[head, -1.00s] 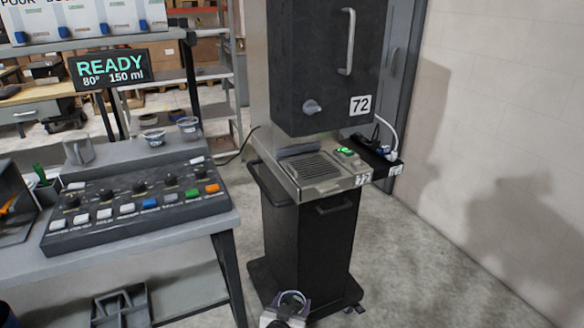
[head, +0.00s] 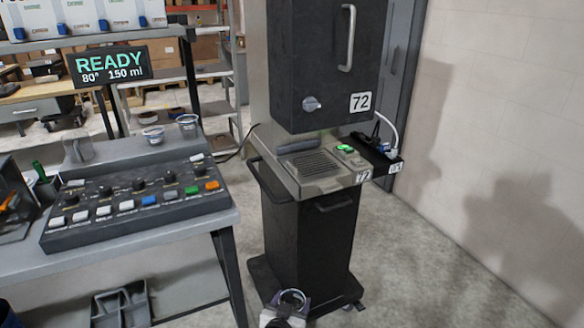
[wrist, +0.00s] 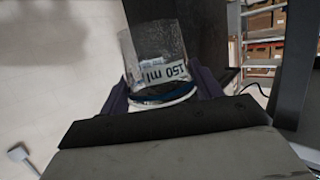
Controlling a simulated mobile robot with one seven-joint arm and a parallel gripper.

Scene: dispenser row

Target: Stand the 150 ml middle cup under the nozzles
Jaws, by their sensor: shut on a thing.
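My gripper (head: 287,308) is low at the bottom edge of the head view, in front of the dispenser's base. It is shut on a clear cup (head: 293,296), whose pale rim shows between the fingers. In the wrist view the cup (wrist: 158,50) sits between the two dark purple fingers of my gripper (wrist: 162,88), and its label reads 150 ml, upside down in the picture. The dispenser (head: 325,60), marked 72, has a grilled drip tray (head: 315,171) below its black head. The nozzles are hidden under that head. The cup is well below the tray and apart from it.
Two other cups (head: 153,135) (head: 188,125) stand on the bench left, behind the button panel (head: 135,205). A READY sign (head: 110,66) shows 80° 150 ml. A side shelf (head: 380,158) with cables juts right of the tray. Floor at right is clear.

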